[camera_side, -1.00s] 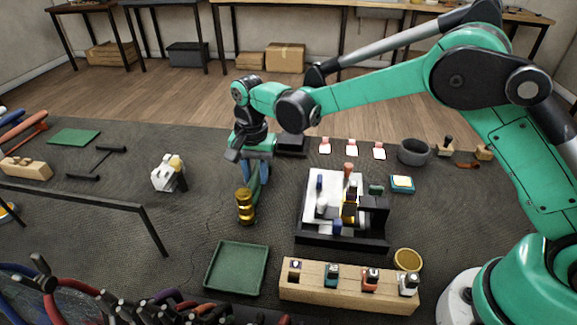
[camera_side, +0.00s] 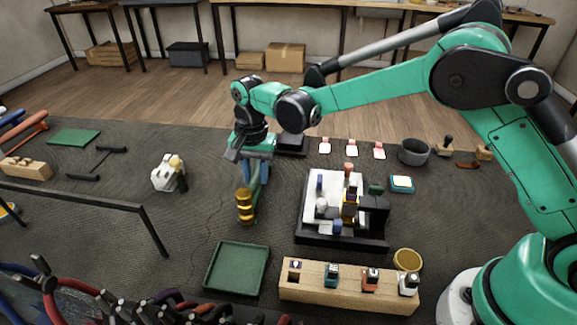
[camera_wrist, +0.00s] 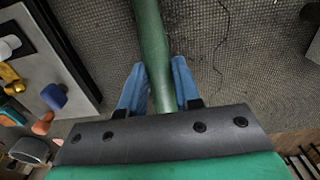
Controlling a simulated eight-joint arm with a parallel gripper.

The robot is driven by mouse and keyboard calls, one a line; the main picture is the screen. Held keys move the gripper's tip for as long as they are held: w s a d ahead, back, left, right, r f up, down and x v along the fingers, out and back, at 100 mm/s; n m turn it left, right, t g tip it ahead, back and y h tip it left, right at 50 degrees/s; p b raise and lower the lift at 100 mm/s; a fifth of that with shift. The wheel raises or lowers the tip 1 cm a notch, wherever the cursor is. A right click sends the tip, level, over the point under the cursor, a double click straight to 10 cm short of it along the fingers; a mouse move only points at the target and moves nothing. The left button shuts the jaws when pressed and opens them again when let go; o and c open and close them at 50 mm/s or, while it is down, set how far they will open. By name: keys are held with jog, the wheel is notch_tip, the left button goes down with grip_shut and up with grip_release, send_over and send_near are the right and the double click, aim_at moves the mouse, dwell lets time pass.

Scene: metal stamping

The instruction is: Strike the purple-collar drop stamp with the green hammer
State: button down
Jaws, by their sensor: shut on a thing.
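The green hammer has a green handle (camera_wrist: 152,50) and a brass head (camera_side: 245,207). My gripper (camera_side: 252,172) is shut on the handle, whose upper part runs between the blue fingers (camera_wrist: 160,90) in the wrist view. The head hangs low over the mat, left of the stamping fixture (camera_side: 318,240); whether it touches the mat is unclear. A gold-bodied stamp (camera_side: 349,211) stands upright in the fixture, with a dark band that may be the purple collar. The hammer is apart from it. The head is out of the wrist view.
Several coloured posts crowd the fixture. In front are a green tray (camera_side: 237,268), a wooden block with small stamps (camera_side: 318,295) and a brass cup (camera_side: 407,260). A white device (camera_side: 167,174) stands left. A dark rail (camera_side: 90,198) crosses the left. Mat between hammer and fixture is clear.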

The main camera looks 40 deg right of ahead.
aim_at(256, 174)
jog(key=shift+r, duration=3.55)
jog(key=c, duration=1.2)
grip_release()
grip_shut()
jog(key=s+d+r+m+y, duration=0.1)
jog(key=s+d+r+m, duration=0.8)
jog(key=s+d, duration=0.7)
notch_tip(256, 174, up, 4)
jog(key=shift+d+f, duration=0.2)
jog(key=shift+d, duration=0.1)
